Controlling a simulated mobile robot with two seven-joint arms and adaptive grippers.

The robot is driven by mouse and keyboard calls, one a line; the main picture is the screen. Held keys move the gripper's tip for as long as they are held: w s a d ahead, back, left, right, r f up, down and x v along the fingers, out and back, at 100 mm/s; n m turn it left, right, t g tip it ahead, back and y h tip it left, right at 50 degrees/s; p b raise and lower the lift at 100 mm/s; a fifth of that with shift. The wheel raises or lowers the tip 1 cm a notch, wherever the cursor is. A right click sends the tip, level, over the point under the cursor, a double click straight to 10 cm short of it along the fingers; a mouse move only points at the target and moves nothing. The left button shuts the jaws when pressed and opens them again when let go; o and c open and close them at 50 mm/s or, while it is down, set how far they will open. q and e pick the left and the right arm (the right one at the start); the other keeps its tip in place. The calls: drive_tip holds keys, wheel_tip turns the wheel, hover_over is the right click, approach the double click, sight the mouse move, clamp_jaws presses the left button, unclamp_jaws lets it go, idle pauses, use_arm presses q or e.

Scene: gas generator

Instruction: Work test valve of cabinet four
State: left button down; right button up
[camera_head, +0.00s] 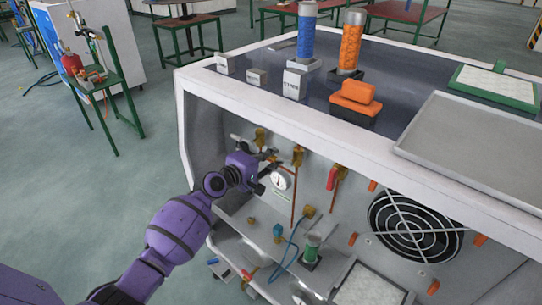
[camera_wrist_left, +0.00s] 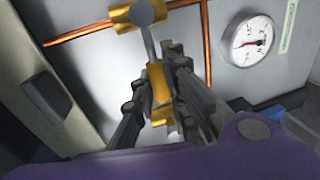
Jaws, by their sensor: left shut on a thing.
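In the left wrist view, a brass valve (camera_wrist_left: 130,17) sits on the copper pipe, with a grey lever below it ending in a brass-coloured handle (camera_wrist_left: 158,84). My left gripper (camera_wrist_left: 160,95) has its fingers on both sides of this handle and is shut on it. In the head view, my left gripper (camera_head: 268,167) reaches into the cabinet's open front (camera_head: 200,130), beside the round gauge (camera_head: 280,180). The gripper partly hides what it holds there. The gauge also shows in the wrist view (camera_wrist_left: 252,40). My right gripper is not in view.
To the right are a red-handled valve (camera_head: 332,178) and a round fan grille (camera_head: 415,225). A blue hose (camera_head: 290,255) and a green-banded cylinder (camera_head: 312,247) are below. Blue (camera_head: 306,35) and orange (camera_head: 350,42) columns stand on top. Open floor lies left of the cabinet.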

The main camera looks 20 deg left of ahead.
use_arm(q)
drive_tip(key=shift+d+f, duration=0.1)
drive_tip(key=shift+f, duration=0.1)
idle(0.4)
drive_tip(key=c, duration=1.7)
unclamp_jaws()
drive_tip(key=shift+s+r, duration=0.1)
drive_tip(key=v, duration=1.2)
